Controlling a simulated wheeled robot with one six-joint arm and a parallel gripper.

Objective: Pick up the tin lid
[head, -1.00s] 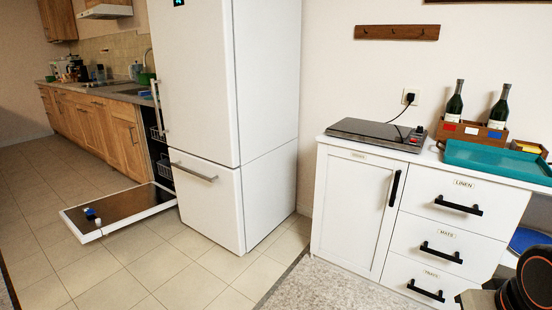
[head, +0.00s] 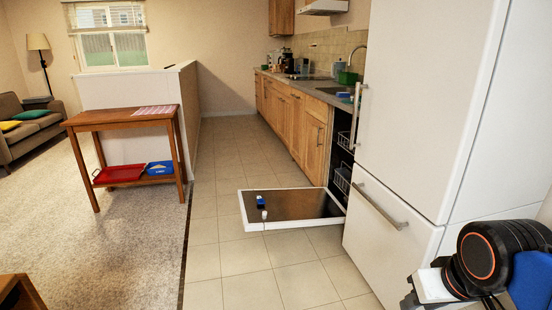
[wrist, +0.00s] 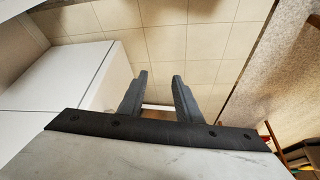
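I cannot make out a tin lid in either view. My gripper (wrist: 157,78) shows in the wrist view with its two dark fingers apart. Nothing is between the fingertips, and tiled floor shows beyond them. In the head view part of my arm is at the bottom right, and the fingers cannot be made out there.
A white fridge (head: 430,110) stands close on the right. The open dishwasher door (head: 290,222) lies low over the tiles with small blue and white items on it. A wooden table (head: 120,119) holds a red tray (head: 119,173) and blue box (head: 160,168) below. Tiled floor between is clear.

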